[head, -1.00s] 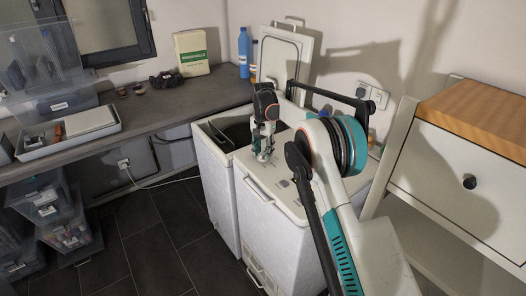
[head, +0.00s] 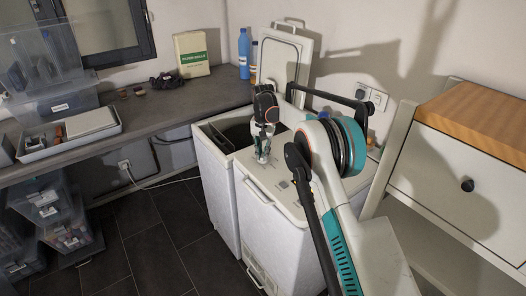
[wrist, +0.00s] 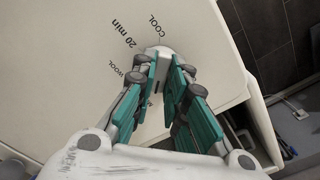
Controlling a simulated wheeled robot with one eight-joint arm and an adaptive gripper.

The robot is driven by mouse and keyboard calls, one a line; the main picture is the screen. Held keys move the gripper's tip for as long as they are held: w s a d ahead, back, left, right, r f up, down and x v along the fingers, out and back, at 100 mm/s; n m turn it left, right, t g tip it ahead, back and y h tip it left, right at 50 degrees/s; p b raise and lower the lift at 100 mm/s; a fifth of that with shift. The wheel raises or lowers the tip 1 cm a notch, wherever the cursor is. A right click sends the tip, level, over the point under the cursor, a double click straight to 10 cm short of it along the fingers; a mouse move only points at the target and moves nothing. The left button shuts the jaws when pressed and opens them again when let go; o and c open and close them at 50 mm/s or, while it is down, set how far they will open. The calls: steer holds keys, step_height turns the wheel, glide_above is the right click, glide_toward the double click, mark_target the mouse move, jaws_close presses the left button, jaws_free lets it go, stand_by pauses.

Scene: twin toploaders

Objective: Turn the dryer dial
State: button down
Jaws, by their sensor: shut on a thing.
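The dryer (head: 285,215) is the white right-hand toploader, with its top closed. In the wrist view its pale top (wrist: 70,50) carries the printed words COOL, 20 min and WOOL around the dial. The dial (wrist: 160,50) is a small white knob, partly hidden by the fingers. My gripper (wrist: 160,70) is shut on the dial, with one teal and grey finger on either side. In the head view my gripper (head: 262,157) points down at the rear left part of the dryer top, and the dial cannot be made out there.
The left toploader (head: 214,180) stands close beside the dryer, its lid (head: 285,52) raised against the wall. A grey worktop (head: 180,108) with a boxed book and a blue bottle (head: 243,50) lies to the left. A white cabinet (head: 445,180) stands close on the right.

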steer(key=n+p, duration=0.1)
steer(key=n, duration=0.3)
steer(key=shift+n, duration=0.3)
steer(key=n, duration=0.3)
steer(key=shift+n, duration=0.3)
steer(key=n+p, duration=0.1)
steer(key=n, duration=0.3)
steer(key=shift+n, duration=2.2)
steer(key=c, duration=1.6)
jaws_free()
